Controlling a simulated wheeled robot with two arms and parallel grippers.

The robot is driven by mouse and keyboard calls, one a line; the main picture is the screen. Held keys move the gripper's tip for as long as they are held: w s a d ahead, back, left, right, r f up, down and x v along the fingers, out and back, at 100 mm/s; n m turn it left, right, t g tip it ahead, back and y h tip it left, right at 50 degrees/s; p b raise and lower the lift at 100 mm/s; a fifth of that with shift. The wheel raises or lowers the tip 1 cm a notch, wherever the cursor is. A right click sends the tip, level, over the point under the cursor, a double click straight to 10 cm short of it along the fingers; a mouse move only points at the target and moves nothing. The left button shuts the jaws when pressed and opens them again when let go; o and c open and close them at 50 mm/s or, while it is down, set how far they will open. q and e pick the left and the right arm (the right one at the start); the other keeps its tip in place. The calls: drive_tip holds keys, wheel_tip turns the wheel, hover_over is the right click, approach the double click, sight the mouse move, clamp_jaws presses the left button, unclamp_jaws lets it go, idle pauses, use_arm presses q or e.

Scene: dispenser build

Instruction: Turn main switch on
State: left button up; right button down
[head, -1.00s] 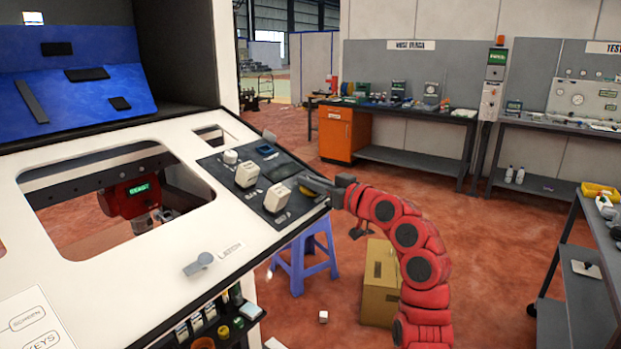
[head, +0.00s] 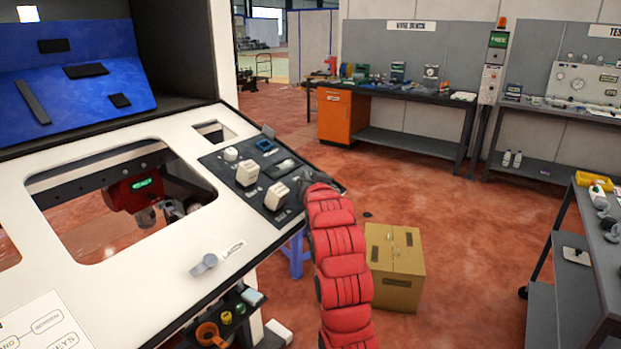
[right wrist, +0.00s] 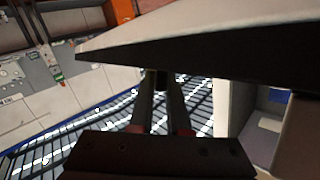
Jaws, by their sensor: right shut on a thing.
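The dark control panel (head: 258,210) is set in the right part of the white sloping console (head: 150,240). My right gripper (head: 307,183) is at the panel's right end, past the white blocky knobs (head: 276,196). It is shut on a small part there, which I take to be the main switch; the gripper hides it, so its position cannot be read. In the right wrist view my right gripper's fingers (right wrist: 158,82) are close together and reach up to the dark edge of a pale slab. My left gripper is not in view.
A lever (head: 204,264) sits on the console's lower right, above a small parts shelf (head: 225,325). A cardboard box (head: 396,265) stands on the floor right of my right arm. A grey bench (head: 570,300) is at the far right. The floor between is open.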

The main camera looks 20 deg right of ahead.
drive_tip(key=shift+h, duration=0.3)
drive_tip(key=c, duration=0.9)
unclamp_jaws()
drive_tip(key=shift+s, duration=0.1)
